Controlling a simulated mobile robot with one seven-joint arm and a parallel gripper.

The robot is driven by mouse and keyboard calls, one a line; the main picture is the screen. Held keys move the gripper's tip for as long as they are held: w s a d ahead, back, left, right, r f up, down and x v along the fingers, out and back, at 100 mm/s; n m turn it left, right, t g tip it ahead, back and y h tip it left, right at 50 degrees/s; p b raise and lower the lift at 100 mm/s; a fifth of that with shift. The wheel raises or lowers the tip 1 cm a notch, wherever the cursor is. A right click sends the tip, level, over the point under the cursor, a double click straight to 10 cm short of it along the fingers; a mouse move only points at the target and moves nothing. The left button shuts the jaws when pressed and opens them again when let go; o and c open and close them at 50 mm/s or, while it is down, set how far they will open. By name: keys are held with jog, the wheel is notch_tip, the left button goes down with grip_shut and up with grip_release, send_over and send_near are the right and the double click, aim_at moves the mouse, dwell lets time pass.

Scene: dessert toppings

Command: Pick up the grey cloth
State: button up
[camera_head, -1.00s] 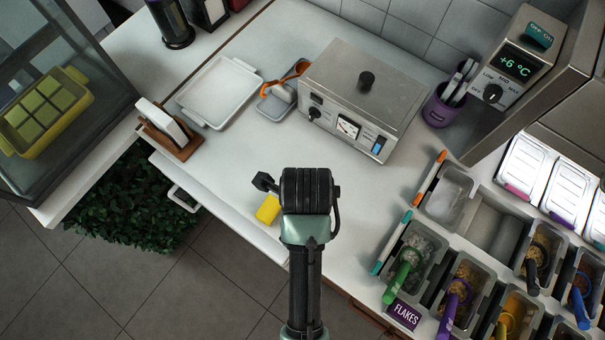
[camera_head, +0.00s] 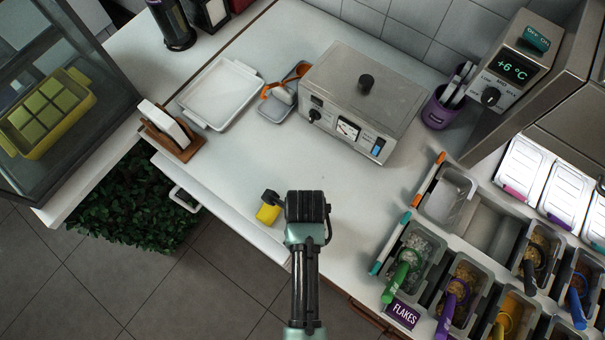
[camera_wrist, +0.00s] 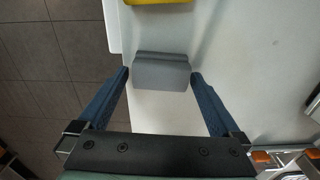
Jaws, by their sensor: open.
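The grey cloth (camera_wrist: 160,73) shows in the wrist view as a small folded grey block near the edge of the white counter. My gripper (camera_wrist: 160,77) is open, with one blue finger on each side of the cloth. The fingertips are close to its left and right ends; I cannot tell whether they touch it. In the head view my arm hides the cloth and the fingers. A yellow object (camera_head: 267,214) lies beside the cloth; its edge also shows at the top of the wrist view (camera_wrist: 158,2).
The counter (camera_head: 230,170) is clear around my wrist. A steel appliance (camera_head: 362,95) stands behind, with a white tray (camera_head: 222,93) and a napkin holder (camera_head: 170,130) at the left. Several topping containers (camera_head: 470,280) stand at the right. The counter's front edge is close.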

jog(key=shift+c, duration=0.2)
jog(key=c, duration=1.2)
jog(key=shift+r, duration=0.1)
notch_tip(320, 180, up, 10)
jog(key=shift+f, duration=0.1)
